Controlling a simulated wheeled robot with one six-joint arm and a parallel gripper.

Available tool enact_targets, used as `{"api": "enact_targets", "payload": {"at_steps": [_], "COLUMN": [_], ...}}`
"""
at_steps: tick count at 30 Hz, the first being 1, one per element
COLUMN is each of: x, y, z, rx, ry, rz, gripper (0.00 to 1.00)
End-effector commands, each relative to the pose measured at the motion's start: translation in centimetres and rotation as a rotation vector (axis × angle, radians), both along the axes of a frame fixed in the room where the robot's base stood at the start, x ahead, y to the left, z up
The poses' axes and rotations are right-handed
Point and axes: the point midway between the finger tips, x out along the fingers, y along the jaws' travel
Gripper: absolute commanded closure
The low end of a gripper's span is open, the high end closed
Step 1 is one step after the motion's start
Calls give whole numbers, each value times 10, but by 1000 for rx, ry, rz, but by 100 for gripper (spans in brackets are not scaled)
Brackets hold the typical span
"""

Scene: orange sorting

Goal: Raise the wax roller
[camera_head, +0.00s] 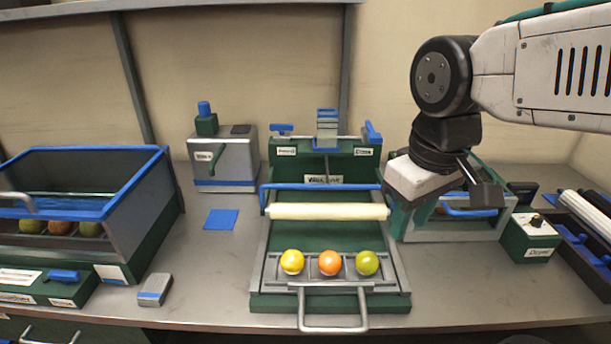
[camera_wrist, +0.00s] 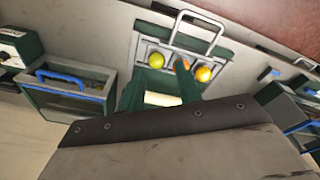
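The wax roller (camera_head: 328,211) is a cream cylinder lying across the green waxing station (camera_head: 262,285), behind three fruits. A blue bar handle (camera_head: 320,187) runs above and behind it. My gripper (camera_head: 398,222) is just right of the station, pointing down, with teal fingers. It is apart from the roller and handle. In the wrist view, the two green fingers of my gripper (camera_wrist: 158,84) stand apart with nothing held between them. Part of the cream roller (camera_wrist: 160,99) shows beyond them; the rest is hidden by the gripper.
Yellow (camera_head: 292,262), orange (camera_head: 330,263) and green (camera_head: 367,264) fruits sit in the front tray, which has a grey loop handle (camera_head: 333,329). A blue-rimmed bin (camera_head: 140,215) stands left. A blue-handled basin (camera_head: 450,232) stands right, behind my wrist. A grey box (camera_head: 225,165) stands behind.

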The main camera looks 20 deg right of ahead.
Motion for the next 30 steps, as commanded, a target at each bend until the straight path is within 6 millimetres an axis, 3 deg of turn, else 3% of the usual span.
{"api": "enact_targets", "payload": {"at_steps": [4, 9, 15, 22, 30], "x": [72, 154, 217, 238, 244], "y": [6, 18, 32, 37, 34], "z": [12, 11, 0, -14, -57], "rx": [-58, -128, -186, -205, -203], "ry": [-1, -8, -12, -13, -11], "rz": [307, 663, 944, 1036, 1035], "gripper": [66, 66, 66, 66, 66]}}
